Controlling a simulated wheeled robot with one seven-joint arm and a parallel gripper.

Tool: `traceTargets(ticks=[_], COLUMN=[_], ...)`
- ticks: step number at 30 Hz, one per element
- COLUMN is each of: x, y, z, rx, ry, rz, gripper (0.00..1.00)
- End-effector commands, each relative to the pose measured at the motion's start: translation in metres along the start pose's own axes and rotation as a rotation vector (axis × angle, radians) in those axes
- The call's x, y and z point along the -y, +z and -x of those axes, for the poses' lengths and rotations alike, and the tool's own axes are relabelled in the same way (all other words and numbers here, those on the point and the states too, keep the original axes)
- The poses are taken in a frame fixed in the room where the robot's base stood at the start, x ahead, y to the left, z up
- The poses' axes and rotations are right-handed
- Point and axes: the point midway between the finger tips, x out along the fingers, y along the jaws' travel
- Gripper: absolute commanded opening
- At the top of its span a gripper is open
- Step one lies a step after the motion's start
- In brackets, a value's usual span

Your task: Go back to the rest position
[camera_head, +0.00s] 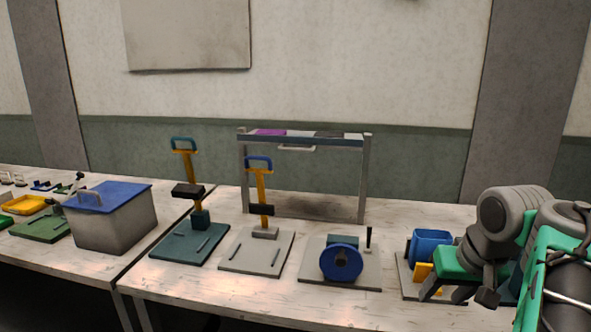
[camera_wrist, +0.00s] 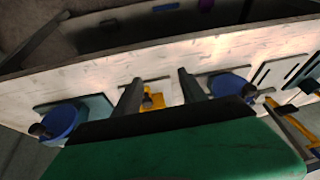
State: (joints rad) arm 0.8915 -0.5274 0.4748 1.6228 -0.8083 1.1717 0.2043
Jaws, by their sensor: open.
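My gripper (camera_head: 456,292) is at the right of the head view, low over the right end of the near table. In the wrist view my gripper (camera_wrist: 158,84) shows two dark fingers spread apart with nothing held between them. A yellow part (camera_wrist: 152,98) on a pale plate shows beyond and between the fingers; I cannot tell the exact gap to it. In the head view a blue cup-shaped part (camera_head: 431,248) and a yellow piece (camera_head: 424,272) are beside my gripper, partly hidden by it. No marker of a rest position shows.
A blue wheel (camera_head: 342,262) on a grey plate and two yellow-levered presses (camera_head: 264,205) (camera_head: 185,175) stand to the left. A rack (camera_head: 367,180) stands behind. A blue-lidded grey box (camera_head: 118,222) is on the left table. Space above the tables looks clear.

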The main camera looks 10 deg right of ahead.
Motion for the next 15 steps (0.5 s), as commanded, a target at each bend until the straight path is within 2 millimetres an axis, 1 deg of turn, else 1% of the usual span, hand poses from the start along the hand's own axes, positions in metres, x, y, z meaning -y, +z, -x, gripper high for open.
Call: traceTargets(ticks=[1,4,5,8,9,11,12,15], x=[0.019,0.053,0.064,0.106,0.125,0.151,0.164,0.181], y=[-0.003,-0.002,0.0,0.012,0.021,0.04,0.054,0.088], z=[0.002,-0.004,-0.006,-0.012,-0.014,-0.017,-0.02,-0.027], rx=[0.005,0.016,0.021,0.042,0.053,0.073,0.085,0.108], ry=[-0.018,-0.045,-0.053,-0.076,-0.082,-0.083,-0.078,-0.053], rz=[0.016,0.041,0.05,0.09,0.113,0.153,0.182,0.245], gripper=[0.49,0.49,0.49,0.49,0.49,0.49,0.49,0.49])
